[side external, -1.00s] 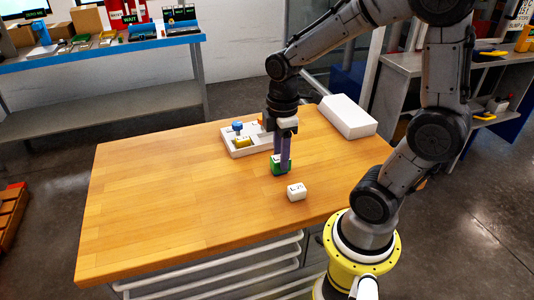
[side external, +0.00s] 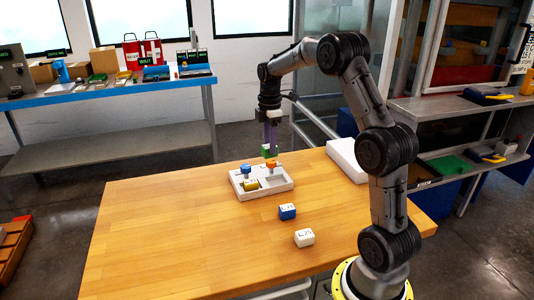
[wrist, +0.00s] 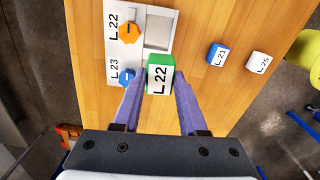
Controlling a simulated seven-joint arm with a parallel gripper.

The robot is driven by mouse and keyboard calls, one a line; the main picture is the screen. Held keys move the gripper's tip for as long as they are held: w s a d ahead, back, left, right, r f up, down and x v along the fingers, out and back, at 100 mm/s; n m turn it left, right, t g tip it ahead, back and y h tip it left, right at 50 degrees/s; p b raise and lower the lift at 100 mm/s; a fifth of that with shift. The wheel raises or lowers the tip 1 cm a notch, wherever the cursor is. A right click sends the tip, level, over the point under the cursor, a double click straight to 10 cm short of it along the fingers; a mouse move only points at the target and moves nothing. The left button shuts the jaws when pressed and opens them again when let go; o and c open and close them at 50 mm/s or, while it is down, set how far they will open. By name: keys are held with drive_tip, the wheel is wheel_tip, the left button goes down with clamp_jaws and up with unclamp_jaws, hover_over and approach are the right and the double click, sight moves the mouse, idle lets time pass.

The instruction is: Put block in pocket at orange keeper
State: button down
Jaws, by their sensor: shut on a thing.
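My gripper (side external: 269,147) is shut on a green block (side external: 266,153), held up above the table behind the tray in the side view. In the wrist view the green block (wrist: 160,75) sits between the two fingers with its L.22 label showing. The white tray (side external: 246,196) has an orange keeper (side external: 271,166) and a blue keeper (side external: 246,170). The pocket at the orange keeper (side external: 274,180) is empty. A yellow block (side external: 251,186) lies in the pocket at the blue keeper. In the wrist view the orange keeper (wrist: 130,33) is beside a printed L.22.
A blue block (side external: 287,211) marked L.21 and a white block (side external: 304,237) marked L.25 stand on the wooden table (side external: 180,230) in front of the tray. A white box (side external: 346,158) lies right of the tray. The table's left side is clear.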

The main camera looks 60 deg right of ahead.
wheel_tip(320, 180, down, 3)
drive_tip(key=s+d, duration=0.1)
drive_tip(key=d, duration=0.2)
hover_over(276, 184)
drive_tip(key=shift+m, duration=0.4)
drive_tip(key=shift+s+f, duration=0.1)
drive_tip(key=shift+f, duration=4.5)
drive_tip(key=shift+c, duration=1.8)
unclamp_jaws()
drive_tip(key=shift+d+r, duration=0.1)
drive_tip(key=shift+o, duration=1.4)
